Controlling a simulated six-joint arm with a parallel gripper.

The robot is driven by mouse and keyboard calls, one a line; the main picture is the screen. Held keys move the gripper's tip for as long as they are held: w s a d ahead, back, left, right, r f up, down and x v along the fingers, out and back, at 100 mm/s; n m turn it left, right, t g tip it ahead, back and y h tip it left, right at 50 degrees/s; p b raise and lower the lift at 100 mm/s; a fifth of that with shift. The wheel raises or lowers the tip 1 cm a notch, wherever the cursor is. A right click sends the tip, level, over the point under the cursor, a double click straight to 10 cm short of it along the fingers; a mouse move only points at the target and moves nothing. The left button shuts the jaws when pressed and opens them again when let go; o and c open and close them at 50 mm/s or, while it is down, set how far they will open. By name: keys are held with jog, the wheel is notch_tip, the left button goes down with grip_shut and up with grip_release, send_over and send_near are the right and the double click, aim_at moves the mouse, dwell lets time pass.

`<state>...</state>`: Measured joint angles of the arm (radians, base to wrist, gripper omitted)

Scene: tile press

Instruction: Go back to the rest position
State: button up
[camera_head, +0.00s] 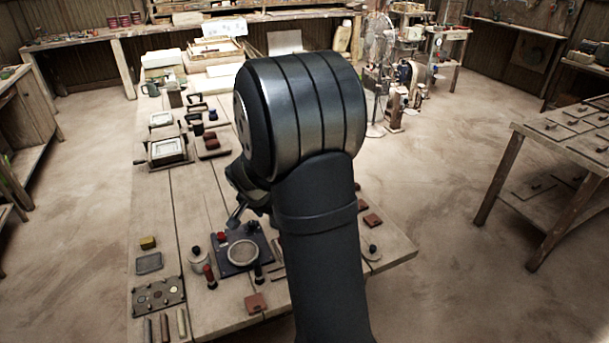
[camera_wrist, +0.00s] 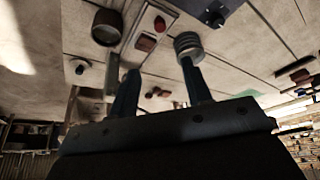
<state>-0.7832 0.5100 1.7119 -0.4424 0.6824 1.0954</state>
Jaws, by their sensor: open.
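My gripper (camera_head: 237,213) is above the wooden worktable (camera_head: 155,215) in the head view, mostly hidden behind my own arm. One finger shows there, pointing down near a dark square plate with a pale round disc (camera_head: 242,252). In the wrist view my gripper (camera_wrist: 160,62) shows two separated fingers with nothing between them. A ribbed grey round piece (camera_wrist: 187,43) appears at the right fingertip; I cannot tell whether they touch.
Framed pieces (camera_head: 166,150) stand farther back. Another table (camera_head: 560,150) is at right, with bare floor (camera_head: 450,200) between.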

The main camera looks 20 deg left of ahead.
jog(key=shift+f, duration=0.1)
jog(key=x, duration=1.7)
jog(key=shift+f, duration=0.2)
jog(key=v, duration=1.8)
jog(key=x, duration=1.8)
jog(key=shift+w+d, duration=0.25)
jog(key=shift+w, duration=0.05)
jog(key=shift+w+d, duration=0.45)
